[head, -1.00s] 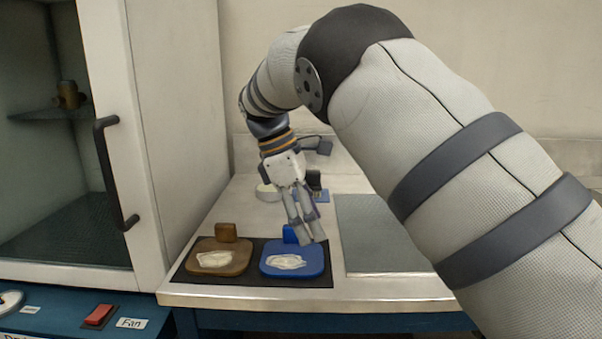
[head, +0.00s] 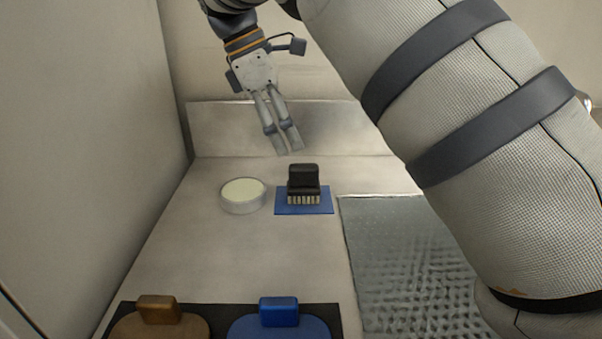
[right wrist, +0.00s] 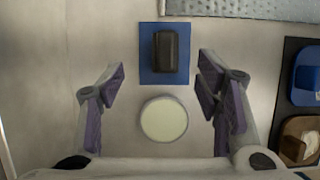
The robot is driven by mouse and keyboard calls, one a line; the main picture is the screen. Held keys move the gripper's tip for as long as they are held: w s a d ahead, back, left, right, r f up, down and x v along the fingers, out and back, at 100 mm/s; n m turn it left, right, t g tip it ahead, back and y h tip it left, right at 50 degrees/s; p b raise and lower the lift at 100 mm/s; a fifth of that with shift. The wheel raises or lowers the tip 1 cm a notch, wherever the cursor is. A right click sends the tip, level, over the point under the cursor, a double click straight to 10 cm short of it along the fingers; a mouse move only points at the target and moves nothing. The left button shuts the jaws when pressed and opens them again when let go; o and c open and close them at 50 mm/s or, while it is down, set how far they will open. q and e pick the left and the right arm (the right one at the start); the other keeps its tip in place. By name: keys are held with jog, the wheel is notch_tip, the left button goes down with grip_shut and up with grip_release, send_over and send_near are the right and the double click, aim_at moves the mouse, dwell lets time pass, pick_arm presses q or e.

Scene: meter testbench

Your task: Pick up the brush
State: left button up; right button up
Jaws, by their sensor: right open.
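The brush (head: 303,182) has a black handle and pale bristles pointing down. It stands on a small blue mat (head: 290,210) on the bench. In the right wrist view the brush (right wrist: 165,52) is seen from above on its blue mat (right wrist: 148,76). My right gripper (head: 288,150) is in the air above and a little left of the brush, with nothing in it. In the right wrist view its fingers (right wrist: 165,92) are spread wide, and the brush lies just beyond them, near the middle between their lines. My left gripper is not in view.
A round white dish (head: 243,194) stands just left of the mat. A grey textured panel (head: 400,262) lies to the right. Brown (head: 158,312) and blue (head: 279,313) paddle-like pieces lie on a black mat at the front. A cabinet wall bounds the left.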

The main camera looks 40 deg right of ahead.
aim_at(311, 181)
jog(key=x, duration=1.1)
jog(key=shift+s+a+f, duration=0.1)
jog(key=shift+s+a, duration=0.2)
jog(key=shift+s, duration=0.05)
jog(key=c, duration=1.3)
